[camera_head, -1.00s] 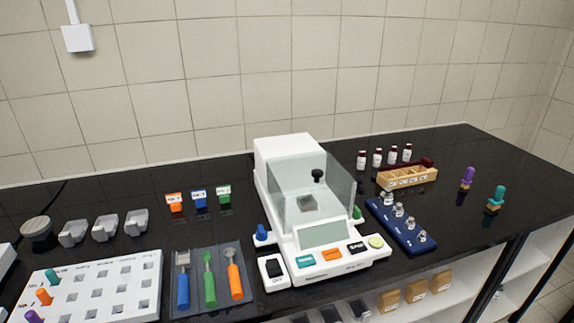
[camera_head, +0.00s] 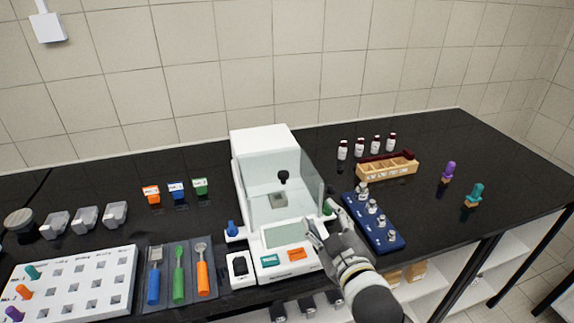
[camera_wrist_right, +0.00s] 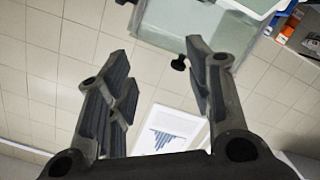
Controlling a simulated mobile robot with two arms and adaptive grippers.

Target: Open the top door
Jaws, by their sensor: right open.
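The white balance (camera_head: 252,146) has a glass chamber (camera_head: 256,186). A black knob (camera_head: 283,176) shows at the chamber and appears to sit on its clear top door; the pane's edges are hard to make out, and it looks closed. My right gripper (camera_head: 324,220) is open and empty, low at the front right corner of the balance, below and to the right of the knob. In the right wrist view, the open fingers (camera_wrist_right: 152,50) frame wall tiles, with the knob (camera_wrist_right: 179,63) just left of the right finger and apart from it. My left gripper is out of view.
A blue rack of metal weights (camera_head: 373,222) stands close right of my right gripper. A wooden holder (camera_head: 388,168) and several small bottles (camera_head: 359,149) are behind it. A tool tray (camera_head: 206,252) lies left of the balance. Space above the balance is clear.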

